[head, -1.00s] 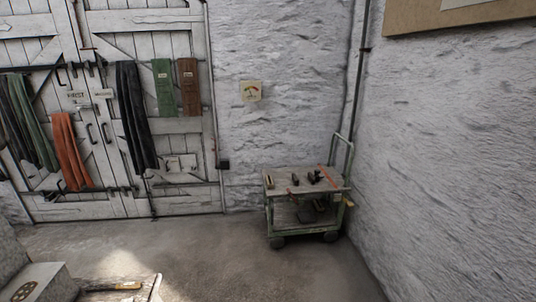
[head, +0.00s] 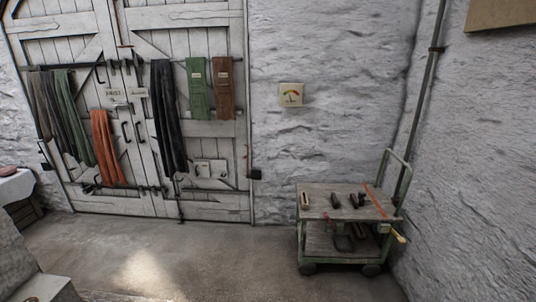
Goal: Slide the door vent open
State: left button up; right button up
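A pale wooden double door (head: 200,20) stands in the back wall, left of the middle of the head view. A small light panel (head: 210,168), which looks like the door vent, sits low on its right leaf. Its slider is too small to tell open from shut. Several cloths hang across the door above the panel, among them a black one (head: 168,110), a green one (head: 197,90) and a brown one (head: 223,90). Neither of my grippers shows in this view.
A green cart (head: 318,192) with several tools on top stands by the wall at right. A pale block (head: 38,285) is at lower left. The floor (head: 220,255) before the door is clear.

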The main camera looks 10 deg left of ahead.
aim_at(202, 168)
jog(key=i+u, duration=0.15)
jog(key=i, duration=0.65)
jog(key=i+l+u, duration=0.15)
jog(key=i, duration=0.65)
jog(key=i+u, duration=0.35)
jog(key=i, duration=0.45)
jog(key=i+j+z, duration=0.1)
jog(key=i, duration=0.35)
jog(key=i+j+z, duration=0.15)
jog(key=i+j, duration=0.2)
jog(key=i+j+z, duration=0.1)
jog(key=i+j, duration=0.2)
jog(key=i, duration=0.2)
